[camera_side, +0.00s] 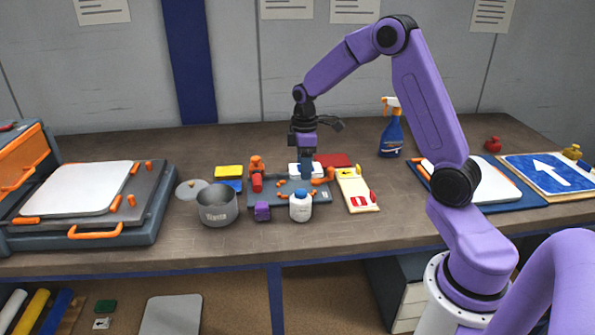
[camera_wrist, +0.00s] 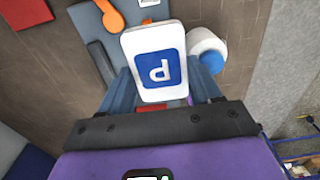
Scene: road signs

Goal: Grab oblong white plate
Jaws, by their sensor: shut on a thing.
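The oblong white plate (camera_wrist: 150,45) has rounded corners and bears a blue square with a white P, upside down in the wrist view. My gripper (camera_wrist: 163,85) is shut on it, with one grey-blue finger at each side. In the side view the plate (camera_side: 294,169) shows as a small white piece at my gripper's fingertips (camera_side: 307,169), over the back of the grey board (camera_side: 283,193). The fingers hide part of it there. I cannot tell whether it touches the board.
An orange-and-red piece (camera_side: 257,172) is at left, an orange clamp (camera_side: 324,176) at right. A grey pot (camera_side: 217,205) stands left, a spray bottle (camera_side: 391,133) at back right.

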